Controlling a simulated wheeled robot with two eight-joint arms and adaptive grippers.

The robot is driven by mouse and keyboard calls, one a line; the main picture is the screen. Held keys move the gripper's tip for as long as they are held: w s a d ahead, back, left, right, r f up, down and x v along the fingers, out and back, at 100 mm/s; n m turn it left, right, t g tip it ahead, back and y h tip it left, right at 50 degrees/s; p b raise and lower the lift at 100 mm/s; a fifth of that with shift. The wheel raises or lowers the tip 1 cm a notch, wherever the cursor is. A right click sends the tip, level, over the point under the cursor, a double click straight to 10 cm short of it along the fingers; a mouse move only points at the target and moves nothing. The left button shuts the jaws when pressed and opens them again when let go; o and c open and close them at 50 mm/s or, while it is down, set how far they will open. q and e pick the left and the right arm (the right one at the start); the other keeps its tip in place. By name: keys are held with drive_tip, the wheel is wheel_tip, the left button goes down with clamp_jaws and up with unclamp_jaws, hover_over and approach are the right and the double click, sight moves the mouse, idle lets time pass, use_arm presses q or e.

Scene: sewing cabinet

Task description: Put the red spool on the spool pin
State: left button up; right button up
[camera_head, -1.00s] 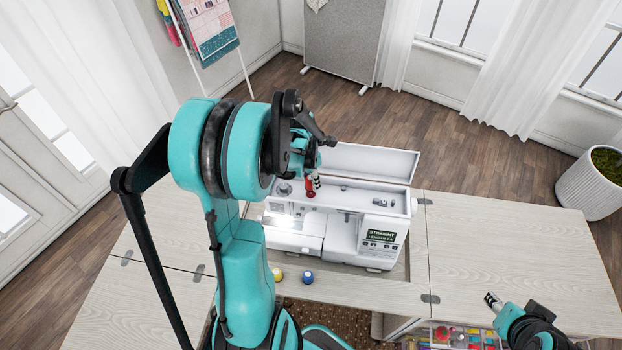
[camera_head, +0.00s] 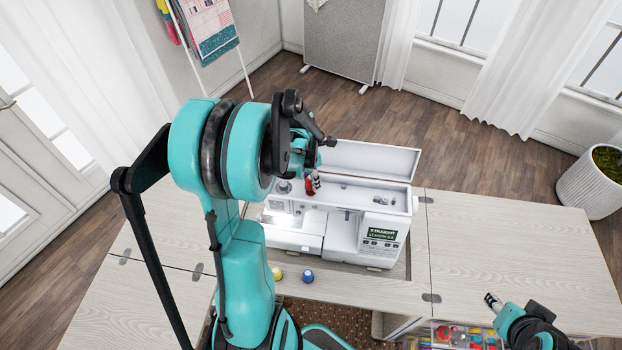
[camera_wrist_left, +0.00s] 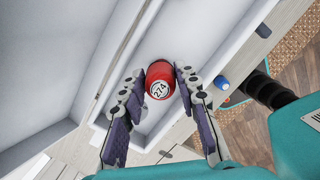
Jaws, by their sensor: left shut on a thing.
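The red spool (camera_head: 310,187) is at my left gripper (camera_head: 314,180), above the open top of the white sewing machine (camera_head: 340,226). In the left wrist view the red spool (camera_wrist_left: 160,80) shows a round label reading 274, between the two fingers of the left gripper (camera_wrist_left: 159,77), which is shut on it. Below it lies the white top recess of the machine (camera_wrist_left: 195,35). I cannot make out the spool pin; the spool and fingers may hide it. My right gripper (camera_head: 492,300) is over the right table, apart from the machine; its finger opening is unclear.
The machine's raised lid (camera_head: 370,160) stands behind the top recess. A yellow spool (camera_head: 277,273) and a blue spool (camera_head: 308,276) stand on the table in front of the machine. A drawer of coloured supplies (camera_head: 443,334) is open below. The right tabletop (camera_head: 510,240) is clear.

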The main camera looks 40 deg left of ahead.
use_arm(q)
drive_tip(key=shift+f+b, duration=0.35)
drive_tip(key=shift+f, duration=0.1)
drive_tip(key=o, duration=0.9)
drive_tip(key=shift+o, duration=0.2)
drive_tip(key=shift+r, duration=0.1)
wheel_tip(320, 180, up, 12)
drive_tip(key=s, duration=0.1)
drive_tip(key=shift+s+a, duration=0.25)
drive_tip(key=shift+s, duration=0.15)
drive_tip(key=shift+f, duration=0.2)
